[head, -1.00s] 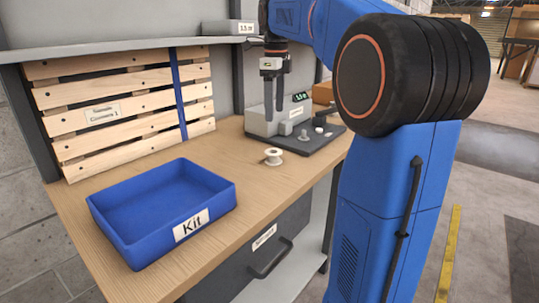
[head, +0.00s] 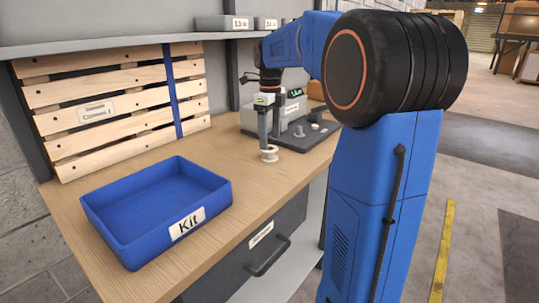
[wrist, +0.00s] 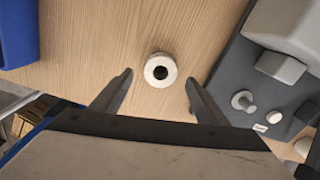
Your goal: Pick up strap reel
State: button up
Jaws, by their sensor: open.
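The strap reel (head: 269,154) is a small white spool on the wooden workbench, between the blue kit tray and the grey device. In the wrist view the reel (wrist: 160,70) shows from above, with a dark centre hole. My gripper (head: 265,143) points down right over the reel in the head view. In the wrist view its two fingers (wrist: 158,84) are apart, one on each side of the reel and a little nearer the bottom of the picture. The gripper is open and empty. I cannot tell how far the fingertips are above the bench.
A blue tray labelled Kit (head: 208,226) stands at the left front of the bench. A grey device on a dark base (head: 300,136) stands close to the right, with small knobs on it. A slatted wooden panel (head: 105,103) stands behind. Bare bench (head: 235,138) lies between.

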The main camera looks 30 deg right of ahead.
aim_at(270, 149)
jog(key=shift+f, duration=2.75)
jog(key=shift+c, duration=0.6)
jog(key=c, duration=1.1)
